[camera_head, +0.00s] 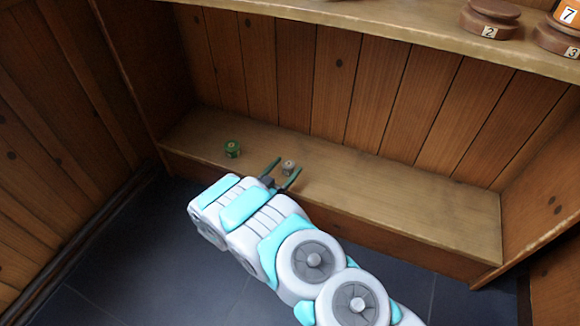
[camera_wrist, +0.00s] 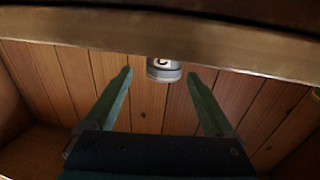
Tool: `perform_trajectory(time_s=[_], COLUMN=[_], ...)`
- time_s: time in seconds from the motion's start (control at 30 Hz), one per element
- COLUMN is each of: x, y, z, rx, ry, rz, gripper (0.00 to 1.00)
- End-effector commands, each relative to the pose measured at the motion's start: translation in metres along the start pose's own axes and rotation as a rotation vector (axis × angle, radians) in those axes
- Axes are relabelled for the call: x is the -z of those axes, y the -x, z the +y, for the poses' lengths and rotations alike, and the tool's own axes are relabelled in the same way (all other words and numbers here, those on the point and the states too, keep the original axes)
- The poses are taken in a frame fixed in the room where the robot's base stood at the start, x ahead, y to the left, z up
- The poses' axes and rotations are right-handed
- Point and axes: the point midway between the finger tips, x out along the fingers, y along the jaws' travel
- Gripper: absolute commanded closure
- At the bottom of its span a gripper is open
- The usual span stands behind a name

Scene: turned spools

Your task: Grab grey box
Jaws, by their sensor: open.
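The small grey box (camera_head: 288,168) stands on the low wooden shelf, close to its front edge. It looks like a short round spool with a pale label. My gripper (camera_head: 289,164) is open, with its dark green fingers reaching over the shelf edge and the tips about at the grey box. In the wrist view the grey box (camera_wrist: 164,74) shows between the two open fingertips (camera_wrist: 160,73), with a gap on each side. A dark mark shows on its label. I cannot tell how far it lies between the fingers in depth.
A green spool (camera_head: 232,149) stands on the same low shelf (camera_head: 400,200), left of my gripper. An upper shelf (camera_head: 380,30) runs above, with brown spools (camera_head: 489,20) and an orange piece (camera_head: 569,12) at its right. The low shelf's right part is clear.

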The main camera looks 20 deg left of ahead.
Motion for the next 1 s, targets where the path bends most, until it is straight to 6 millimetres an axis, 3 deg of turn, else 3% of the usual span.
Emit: perform_trajectory(time_s=[0.3,0.63,1.0], x=[-0.003,-0.003,-0.003], y=[-0.043,-0.050,-0.049], z=[-0.003,-0.004,-0.004], rx=[-0.001,0.001,0.001], ry=[-0.004,-0.003,-0.002], rz=[-0.002,-0.002,-0.002], gripper=[0.12,0.12,0.53])
